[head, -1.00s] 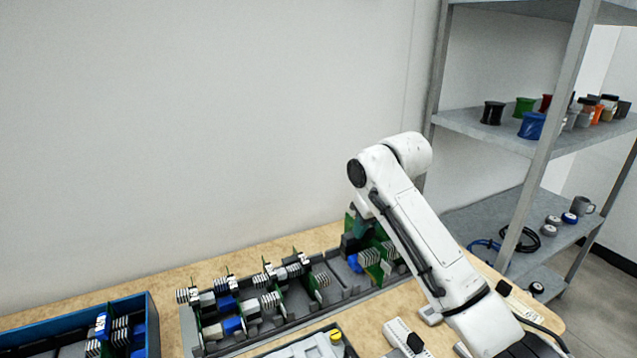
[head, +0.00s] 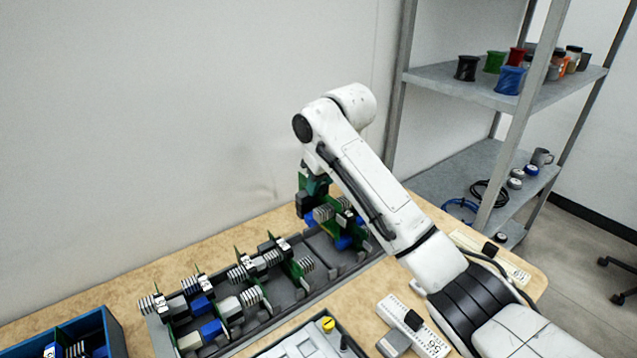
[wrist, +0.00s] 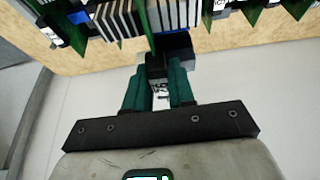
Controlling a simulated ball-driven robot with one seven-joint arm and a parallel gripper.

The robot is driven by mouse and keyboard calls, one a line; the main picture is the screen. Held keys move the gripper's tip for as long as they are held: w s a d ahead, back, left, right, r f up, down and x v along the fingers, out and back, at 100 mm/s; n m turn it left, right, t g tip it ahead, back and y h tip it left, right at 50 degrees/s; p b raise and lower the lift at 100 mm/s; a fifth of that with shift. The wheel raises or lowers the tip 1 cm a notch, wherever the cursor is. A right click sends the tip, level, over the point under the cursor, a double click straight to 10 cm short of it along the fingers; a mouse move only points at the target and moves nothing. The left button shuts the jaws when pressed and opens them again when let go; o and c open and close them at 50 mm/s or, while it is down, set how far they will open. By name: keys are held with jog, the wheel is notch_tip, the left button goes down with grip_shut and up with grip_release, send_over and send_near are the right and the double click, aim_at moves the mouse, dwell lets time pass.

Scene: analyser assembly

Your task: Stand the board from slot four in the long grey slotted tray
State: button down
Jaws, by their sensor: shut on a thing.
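My gripper (head: 316,186) is at the right half of the long grey slotted tray (head: 325,288) in the head view. It is shut on a green board (head: 303,203) with dark and blue parts, held upright and seemingly above the tray. In the wrist view, the green fingers of my gripper (wrist: 158,88) close on the board's dark labelled top edge. That board (wrist: 148,30) shows nearly edge-on there. Another green board stands close behind it, partly hidden by my arm. Whether the held board's lower edge touches the tray is hidden.
Several boards with grey fins (head: 240,302) stand in the left half of the tray. A blue bin (head: 92,328) is at the lower left. A metal shelf (head: 455,85) stands at the right.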

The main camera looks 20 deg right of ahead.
aim_at(321, 226)
jog(key=shift+f+b, duration=0.6)
jog(key=shift+f, duration=3.1)
jog(key=shift+s+p, duration=0.1)
jog(key=shift+p, duration=0.85)
jog(key=shift+f, duration=1.15)
jog(key=shift+f, duration=0.35)
jog(key=shift+f+b, duration=0.2)
jog(key=shift+b, duration=0.1)
jog(key=shift+f, duration=0.75)
jog(key=shift+f+b, duration=0.35)
jog(key=shift+f, duration=0.1)
